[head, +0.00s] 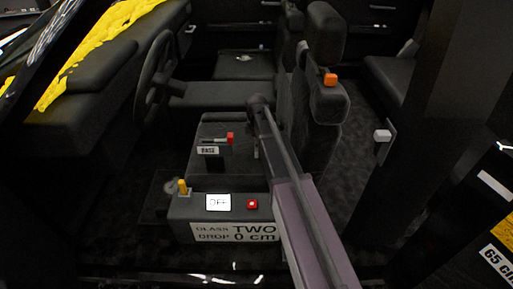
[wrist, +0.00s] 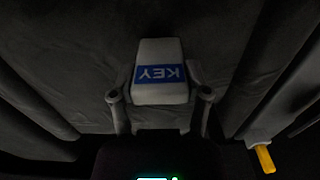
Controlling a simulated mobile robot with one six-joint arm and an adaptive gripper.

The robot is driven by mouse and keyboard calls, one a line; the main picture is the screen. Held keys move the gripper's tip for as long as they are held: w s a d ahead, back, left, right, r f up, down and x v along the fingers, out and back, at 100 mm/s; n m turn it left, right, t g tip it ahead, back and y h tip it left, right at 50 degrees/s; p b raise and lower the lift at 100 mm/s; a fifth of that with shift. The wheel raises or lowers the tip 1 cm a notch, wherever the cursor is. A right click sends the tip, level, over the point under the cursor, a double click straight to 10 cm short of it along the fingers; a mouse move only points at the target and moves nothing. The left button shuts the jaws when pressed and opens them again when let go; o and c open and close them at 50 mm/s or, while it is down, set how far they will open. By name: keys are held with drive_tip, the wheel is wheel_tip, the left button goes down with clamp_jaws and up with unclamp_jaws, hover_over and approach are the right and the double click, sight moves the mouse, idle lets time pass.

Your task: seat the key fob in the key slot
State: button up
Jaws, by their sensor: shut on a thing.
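The key fob (wrist: 159,95) is a pale grey block with a blue KEY label, upside down in the wrist view. My gripper (wrist: 160,97) is shut on it, with one finger on each side. Dark grey fabric lies behind the fob; I cannot tell how far away. In the head view my arm crosses the front seat, and the fob cannot be made out there. I cannot pick out the key slot for certain.
A yellow lever (head: 183,187) stands at the console's left end; a yellow piece also shows in the wrist view (wrist: 265,159). A small labelled box (head: 208,150) with a red part is on the seat. The steering wheel (head: 153,79) is at left, a dark pillar (head: 425,120) at right.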

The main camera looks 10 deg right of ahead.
drive_tip(key=shift+f, duration=0.25)
drive_tip(key=o, duration=1.1)
drive_tip(key=shift+o, duration=0.2)
drive_tip(key=shift+r, duration=0.2)
wheel_tip(320, 180, up, 12)
drive_tip(key=p, duration=1.2)
drive_tip(key=shift+a, duration=0.1)
